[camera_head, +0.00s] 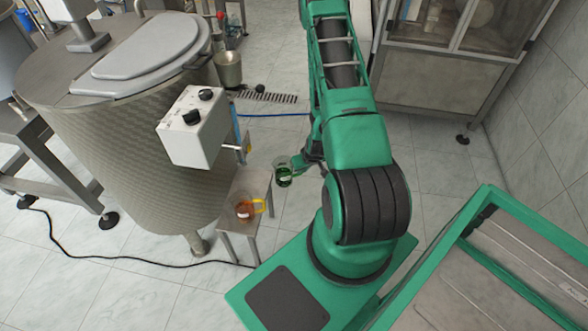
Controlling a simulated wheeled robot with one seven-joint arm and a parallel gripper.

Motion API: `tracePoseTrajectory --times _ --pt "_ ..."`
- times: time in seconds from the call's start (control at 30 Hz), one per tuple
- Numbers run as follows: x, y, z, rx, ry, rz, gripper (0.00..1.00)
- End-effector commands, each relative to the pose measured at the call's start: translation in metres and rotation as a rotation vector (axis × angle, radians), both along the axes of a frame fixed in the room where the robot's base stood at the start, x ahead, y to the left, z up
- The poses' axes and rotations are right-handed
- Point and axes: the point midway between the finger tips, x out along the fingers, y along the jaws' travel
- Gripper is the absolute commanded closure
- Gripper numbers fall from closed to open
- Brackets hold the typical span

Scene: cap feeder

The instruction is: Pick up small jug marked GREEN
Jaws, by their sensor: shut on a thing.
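The small jug (284,177) with dark green contents and a pale label shows left of my arm, near the far end of the small stool (251,182). My gripper (299,167) is at its right side and is shut on it. The fingers are small here and partly hidden by my green arm. The jug looks upright. I cannot tell from this view how far it is above the stool or floor. Another jug (243,209) with orange-red contents, a yellow handle and a pale label stands on the near part of the stool.
A large metal tank (130,140) with a grey lid stands left of the stool. A white control box (192,128) with black knobs juts out near the jugs. A black cable (130,262) lies on the tiled floor. A glazed cabinet (440,90) stands at the back right.

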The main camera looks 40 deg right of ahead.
Motion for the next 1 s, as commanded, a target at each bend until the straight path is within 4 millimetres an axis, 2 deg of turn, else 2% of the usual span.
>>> tracePoseTrajectory --times 0.4,1.0 --pt "-0.022 -0.018 0.000 0.000 -0.001 -0.002 1.00" --pt "-0.028 -0.022 0.000 0.000 -0.001 -0.001 1.00"
